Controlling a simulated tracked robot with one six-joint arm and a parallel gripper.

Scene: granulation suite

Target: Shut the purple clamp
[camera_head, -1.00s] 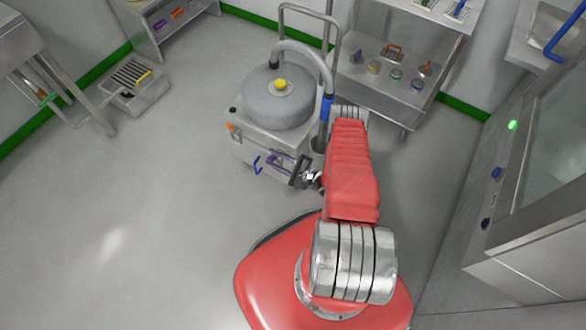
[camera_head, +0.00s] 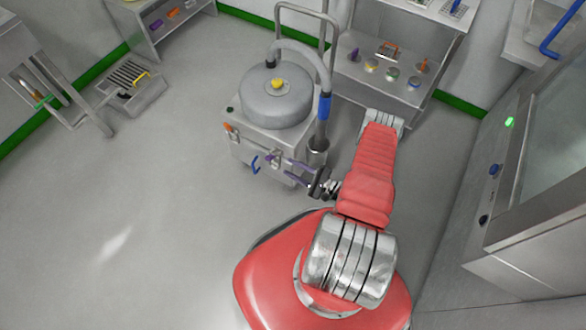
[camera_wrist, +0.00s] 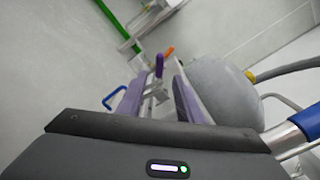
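The purple clamp (camera_wrist: 159,66) shows in the wrist view as a short purple lever on a metal bracket. It is on the front of a grey wheeled machine (camera_head: 250,147), and its lever sticks out from the bracket. In the head view the clamp (camera_head: 271,157) is small and partly confused with my fingers. My gripper (camera_head: 290,172) is in front of the machine, with two purple-grey fingers apart. In the wrist view my gripper (camera_wrist: 157,98) is open, and the clamp shows in the gap beyond the fingers. I see no contact with it.
The machine also bears an orange clamp (camera_head: 230,129), a blue handle (camera_head: 255,163) and a hose with a blue grip (camera_head: 324,106). A shelf (camera_head: 395,85) stands behind. A cabinet (camera_head: 520,265) is at right.

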